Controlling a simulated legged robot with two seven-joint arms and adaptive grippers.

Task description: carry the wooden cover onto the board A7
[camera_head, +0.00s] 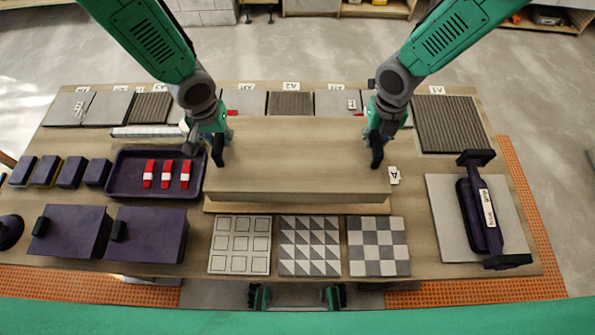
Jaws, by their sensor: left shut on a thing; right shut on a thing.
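The wooden cover (295,165) is a wide, light wood box shape in the middle of the table. My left gripper (217,150) is shut on its left end and my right gripper (377,150) is shut on its right end. A wooden board (300,208) shows as a thin strip below the cover's near edge; the cover hides most of it. I cannot tell whether the cover touches the board. A small white label (394,175) with a letter A lies to the right of the cover. I cannot read a label A7 anywhere.
A dark tray (125,190) with red-and-white pieces is on the left, near purple blocks (70,235). Patterned tiles (310,247) lie in front of the cover. A purple-handled tool (480,215) stands on a pale tile at right. Grey tiles (450,125) line the back.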

